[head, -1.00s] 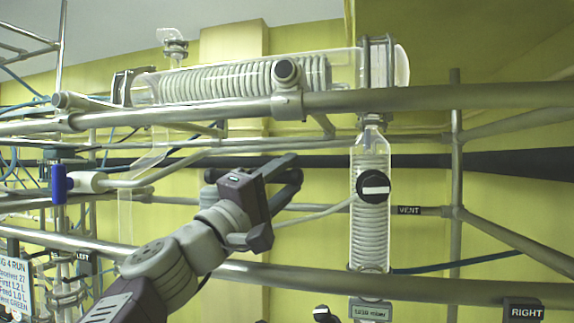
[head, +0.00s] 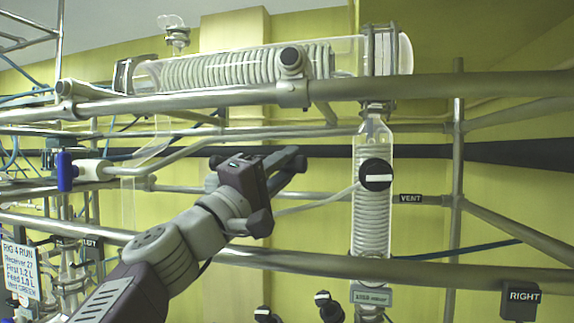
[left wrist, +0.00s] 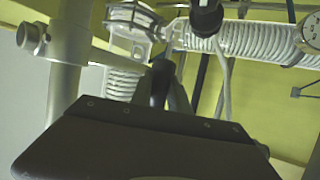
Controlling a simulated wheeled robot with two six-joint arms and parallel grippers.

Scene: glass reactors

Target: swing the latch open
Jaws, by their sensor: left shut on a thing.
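My left gripper (head: 297,162) is in the middle of the head view, left of the upright glass coil column, with its fingers shut. The latch between the fingertips is hidden by them, so its shape and angle cannot be told. In the left wrist view the fingers (left wrist: 166,85) point away, close together, above the dark gripper body. A thin pale rod (head: 318,203) runs from the black round knob (head: 376,174) down left, past the gripper's lower side. My right gripper is not in view.
A grey rail (head: 440,86) crosses above the gripper and another (head: 420,272) below it. The glass coil column (head: 371,222) stands to the right. A horizontal glass condenser (head: 235,67) lies above. A blue-handled valve (head: 66,171) is at left. Some room shows between gripper and column.

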